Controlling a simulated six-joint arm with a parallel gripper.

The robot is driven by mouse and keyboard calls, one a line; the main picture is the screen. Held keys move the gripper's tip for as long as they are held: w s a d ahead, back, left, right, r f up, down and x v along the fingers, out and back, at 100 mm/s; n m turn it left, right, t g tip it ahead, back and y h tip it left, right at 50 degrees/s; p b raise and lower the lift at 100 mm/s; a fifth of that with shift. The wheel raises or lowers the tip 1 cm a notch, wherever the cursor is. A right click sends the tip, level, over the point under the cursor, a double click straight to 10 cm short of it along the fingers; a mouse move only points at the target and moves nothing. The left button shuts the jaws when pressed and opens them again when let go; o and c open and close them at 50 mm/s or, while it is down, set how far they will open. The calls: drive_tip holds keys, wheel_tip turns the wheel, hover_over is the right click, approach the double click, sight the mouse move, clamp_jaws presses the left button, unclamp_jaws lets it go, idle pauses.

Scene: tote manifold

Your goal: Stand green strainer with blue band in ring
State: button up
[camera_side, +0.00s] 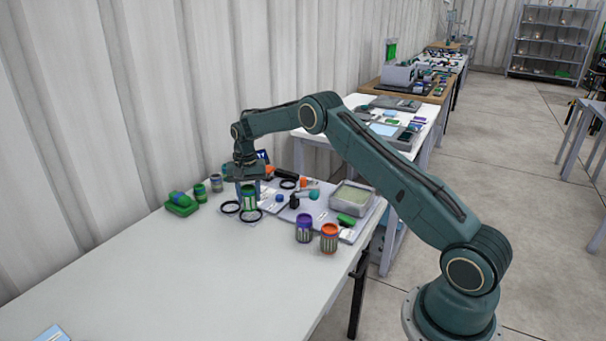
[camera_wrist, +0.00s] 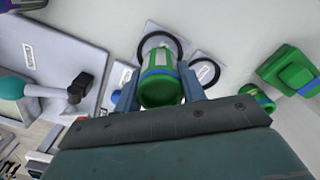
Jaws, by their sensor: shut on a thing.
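The green strainer with a blue band (camera_side: 249,198) is held between the fingers of my gripper (camera_side: 247,190), upright in the side view. In the wrist view the strainer (camera_wrist: 161,88) sits between the two blue-grey fingers of my gripper (camera_wrist: 160,90). A black ring (camera_side: 250,216) lies right under the strainer in the side view. In the wrist view that ring (camera_wrist: 163,36) shows partly behind the strainer's far end. I cannot tell whether the strainer's foot is inside the ring or above it. Another black ring (camera_side: 230,207) lies to the left and looks empty.
A green block-shaped object (camera_side: 181,205), a green can (camera_side: 200,193) and a grey one (camera_side: 216,182) stand left. A purple can (camera_side: 304,229) and an orange can (camera_side: 329,239) stand at right front.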

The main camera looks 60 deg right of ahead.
sight(248, 187)
drive_tip(key=shift+f, duration=1.25)
drive_tip(key=o, duration=1.1)
drive_tip(key=shift+o, duration=0.2)
wheel_tip(248, 187, up, 13)
drive_tip(key=shift+r, duration=0.4)
